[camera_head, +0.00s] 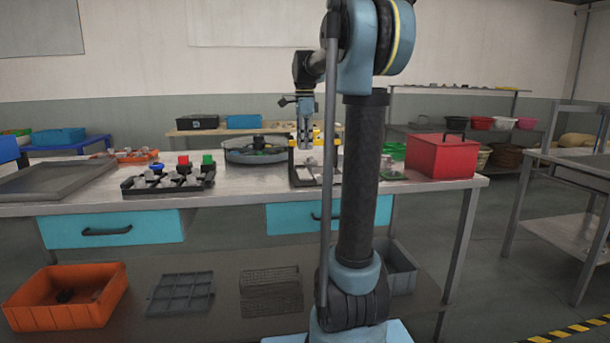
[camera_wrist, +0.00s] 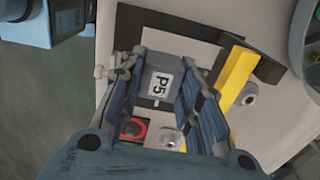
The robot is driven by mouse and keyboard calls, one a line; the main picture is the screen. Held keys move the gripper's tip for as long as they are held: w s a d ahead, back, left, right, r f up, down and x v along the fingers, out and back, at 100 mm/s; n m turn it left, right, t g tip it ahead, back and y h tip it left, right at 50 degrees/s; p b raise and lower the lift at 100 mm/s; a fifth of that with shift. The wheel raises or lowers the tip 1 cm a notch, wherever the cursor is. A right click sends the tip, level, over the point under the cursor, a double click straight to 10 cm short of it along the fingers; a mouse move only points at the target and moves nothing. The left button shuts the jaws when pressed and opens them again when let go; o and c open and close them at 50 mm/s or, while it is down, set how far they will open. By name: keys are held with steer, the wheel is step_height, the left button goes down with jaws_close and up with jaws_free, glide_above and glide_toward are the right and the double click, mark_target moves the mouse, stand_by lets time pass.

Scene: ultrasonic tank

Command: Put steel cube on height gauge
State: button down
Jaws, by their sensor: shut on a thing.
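My gripper (camera_wrist: 165,100) is shut on the steel cube (camera_wrist: 160,62), a grey block with a white label reading P5, in the wrist view. The cube sits between the two blue fingers. In the head view my gripper (camera_head: 304,145) points down over the height gauge (camera_head: 295,184), a black-edged stand with yellow parts on the bench. The gauge's yellow bar (camera_wrist: 236,76) lies just right of my fingers in the wrist view. The cube is hard to make out in the head view. I cannot tell whether it touches the gauge.
A round grey tank (camera_head: 242,156) stands left of the gauge on the steel bench (camera_head: 250,193). Further left is a black rack (camera_head: 170,186) with coloured-topped pieces. A red box (camera_head: 440,160) stands at the right end. Bare bench lies between the rack and the gauge.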

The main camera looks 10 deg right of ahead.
glide_above(305, 175)
step_height(305, 175, down, 6)
steer(key=shift+r, duration=0.1)
steer(key=shift+s+f, duration=0.15)
steer(key=shift+f, duration=1.9)
steer(key=c, duration=1.2)
jaws_free()
steer(key=shift+f, duration=0.1)
step_height(305, 175, up, 12)
steer(key=shift+r, duration=0.1)
